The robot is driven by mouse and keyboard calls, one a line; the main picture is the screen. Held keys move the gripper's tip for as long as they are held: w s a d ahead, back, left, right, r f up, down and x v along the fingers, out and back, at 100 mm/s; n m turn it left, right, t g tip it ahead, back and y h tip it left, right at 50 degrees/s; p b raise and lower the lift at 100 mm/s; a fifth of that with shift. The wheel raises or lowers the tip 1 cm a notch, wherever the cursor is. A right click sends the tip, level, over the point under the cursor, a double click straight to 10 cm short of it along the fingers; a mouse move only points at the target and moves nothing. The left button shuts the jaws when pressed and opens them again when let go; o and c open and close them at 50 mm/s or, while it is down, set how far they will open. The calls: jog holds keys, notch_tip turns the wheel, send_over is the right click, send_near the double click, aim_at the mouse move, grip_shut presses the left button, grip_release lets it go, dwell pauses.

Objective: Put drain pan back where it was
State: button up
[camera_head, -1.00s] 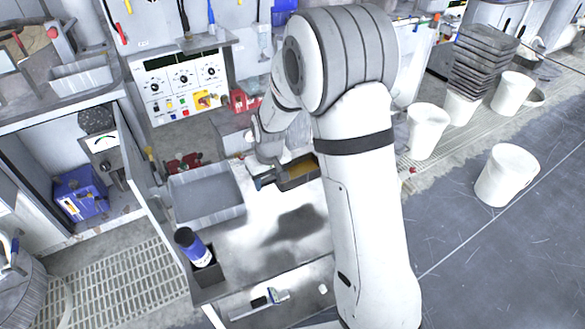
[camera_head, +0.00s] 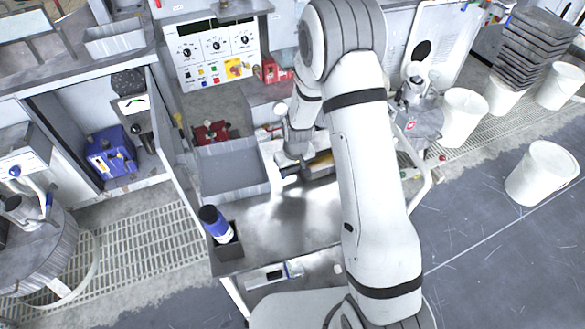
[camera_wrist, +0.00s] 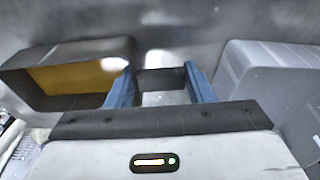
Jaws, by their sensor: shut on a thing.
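I take the dark, open-topped box with yellow inside as the drain pan (camera_head: 322,170). It is over the grey work surface, right of a grey bin, partly hidden behind my arm. In the wrist view the pan (camera_wrist: 68,82) is at the left, its yellow inner face showing. My gripper (camera_head: 291,172) is at the pan's left side. In the wrist view, my gripper's blue fingers (camera_wrist: 160,82) are shut on a dark piece beside the pan's end, seemingly part of it. I cannot tell whether the pan touches the surface.
The grey bin (camera_head: 235,192) is close on the left and also shows in the wrist view (camera_wrist: 270,85). A control panel (camera_head: 217,55) is behind. The front middle of the work surface (camera_head: 290,225) is clear.

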jog(key=shift+f, duration=0.15)
jog(key=o, duration=1.1)
jog(key=shift+o, duration=0.2)
notch_tip(320, 180, up, 12)
jog(key=s+b, duration=0.2)
jog(key=s+d+r+m+t, duration=0.1)
jog(key=s+d+r, duration=0.2)
jog(key=s+r, duration=0.25)
jog(key=s+d+r+m, duration=0.1)
jog(key=s+d+r, duration=0.2)
jog(key=s+r, duration=0.3)
jog(key=s+d+r, duration=0.1)
jog(key=s+r, duration=0.2)
jog(key=s, duration=0.3)
jog(key=s+d+r+m, duration=0.1)
jog(key=s+d+r, duration=0.1)
jog(key=s, duration=0.4)
jog(key=shift+s+r+t+h, duration=0.15)
jog(key=shift+r+t+h, duration=0.15)
jog(key=shift+r+t, duration=0.15)
